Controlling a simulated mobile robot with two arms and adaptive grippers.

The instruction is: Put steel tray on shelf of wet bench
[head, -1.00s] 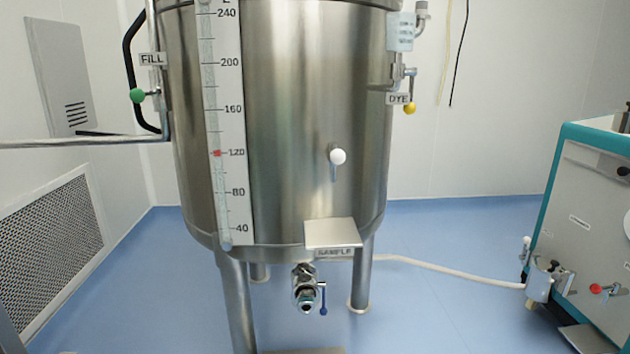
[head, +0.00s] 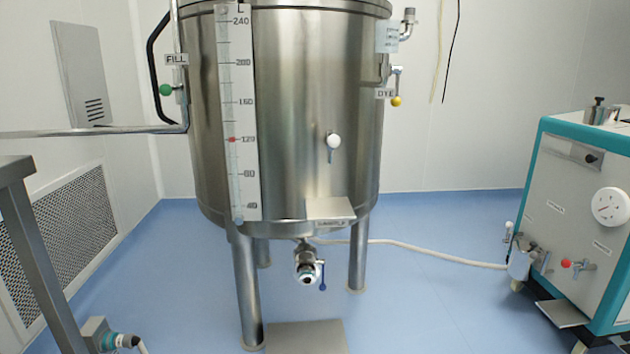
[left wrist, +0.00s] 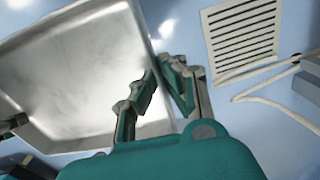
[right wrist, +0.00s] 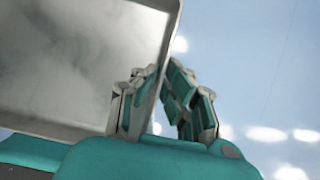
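The steel tray (left wrist: 75,75) is a shallow shiny metal tray with raised rims. It fills the left of the left wrist view and also shows at the upper left of the right wrist view (right wrist: 75,65). My left gripper (left wrist: 165,68) has its fingers closed around one rim of the tray. My right gripper (right wrist: 163,70) has its fingers closed around another part of the rim. The tray looks empty where it shows. Neither the tray nor the grippers show in the head view. I cannot make out the wet bench or its shelf in any view.
A large steel tank (head: 290,120) on legs stands ahead, with a drain valve (head: 307,267) below. A teal-and-white machine (head: 585,215) stands right, joined by a white hose (head: 430,250). A grey metal frame (head: 40,250) is at left.

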